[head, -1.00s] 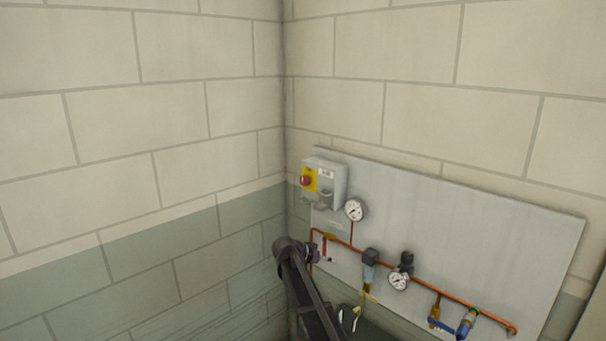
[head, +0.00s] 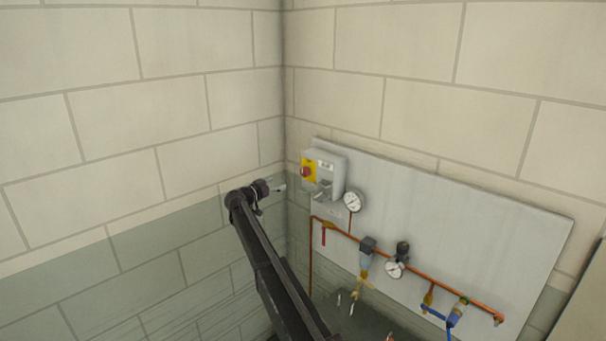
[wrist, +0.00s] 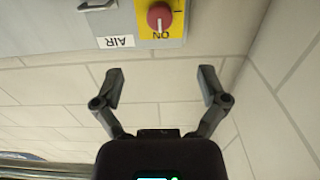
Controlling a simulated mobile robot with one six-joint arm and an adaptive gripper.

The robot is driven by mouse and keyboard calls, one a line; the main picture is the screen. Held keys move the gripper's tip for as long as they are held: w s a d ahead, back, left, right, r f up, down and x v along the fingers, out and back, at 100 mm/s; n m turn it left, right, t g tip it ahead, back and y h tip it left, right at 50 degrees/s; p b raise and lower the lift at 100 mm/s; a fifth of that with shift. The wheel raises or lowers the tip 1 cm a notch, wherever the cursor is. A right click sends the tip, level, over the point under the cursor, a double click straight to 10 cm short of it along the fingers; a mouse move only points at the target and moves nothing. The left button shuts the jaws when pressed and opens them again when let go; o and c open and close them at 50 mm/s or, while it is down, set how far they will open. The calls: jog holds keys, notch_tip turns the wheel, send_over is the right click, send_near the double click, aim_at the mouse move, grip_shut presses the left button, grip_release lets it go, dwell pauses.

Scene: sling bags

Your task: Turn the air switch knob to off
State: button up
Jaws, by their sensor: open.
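The air switch knob (head: 306,171) is round and red on a yellow plate, on the front of a grey switch box (head: 330,180) in the head view. In the wrist view, which is upside down, the knob (wrist: 159,16) shows at the top edge, with its white mark toward the word ON. An AIR label (wrist: 115,42) is beside the plate. My gripper (wrist: 162,75) is open and empty, its fingers apart from the knob. In the head view my gripper (head: 279,188) is left of the box and slightly lower than the knob.
A grey wall panel (head: 465,215) carries the box, a pressure gauge (head: 353,201), copper pipe (head: 400,263) and several fittings. A metal latch or handle (head: 322,194) juts from the box below the knob. The block wall corner is close behind my gripper.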

aim_at(303, 173)
jog(key=shift+w+d, duration=0.1)
jog(key=x, duration=1.3)
jog(key=shift+w+d, duration=0.2)
jog(key=shift+d, duration=0.05)
jog(key=c, duration=1.1)
